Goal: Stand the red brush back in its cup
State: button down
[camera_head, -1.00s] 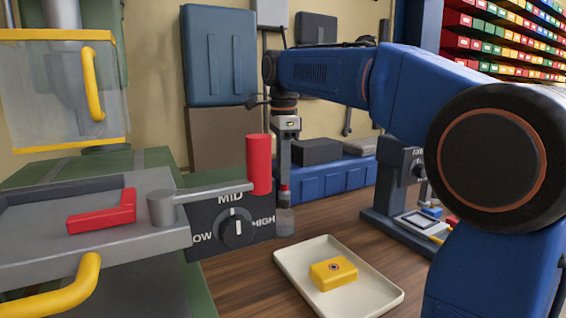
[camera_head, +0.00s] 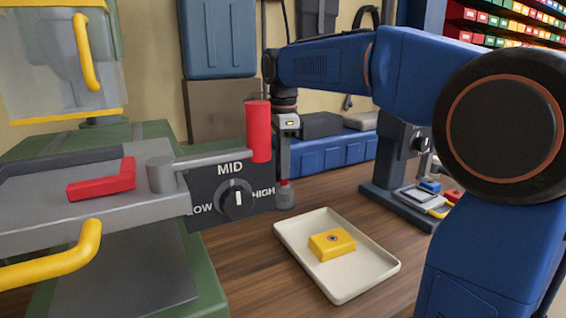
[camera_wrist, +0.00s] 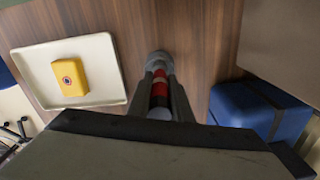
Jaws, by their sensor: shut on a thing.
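My gripper (camera_head: 285,175) points straight down at the right of the dial panel and is shut on the red brush (camera_head: 284,183). In the wrist view the brush (camera_wrist: 159,90) shows red and black bands between the fingers (camera_wrist: 161,84). A small grey cup (camera_head: 285,197) stands on the wooden table directly below; it also shows in the wrist view (camera_wrist: 158,58). The brush's lower end is at the cup's mouth or inside it; I cannot tell how deep. The fingers hide much of the brush.
A cream tray (camera_head: 345,290) with a yellow block (camera_head: 332,244) lies in front of the cup. A grey machine with a red-handled lever (camera_head: 258,132) stands close on the left. A blue bin (camera_head: 335,153) is behind. A dark instrument stand (camera_head: 400,175) is to the right.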

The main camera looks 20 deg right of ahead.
jog(key=c, duration=1.5)
grip_release()
jog(key=shift+c, duration=0.2)
jog(key=shift+r, duration=0.1)
notch_tip(320, 180, up, 17)
jog(key=shift+r, duration=0.1)
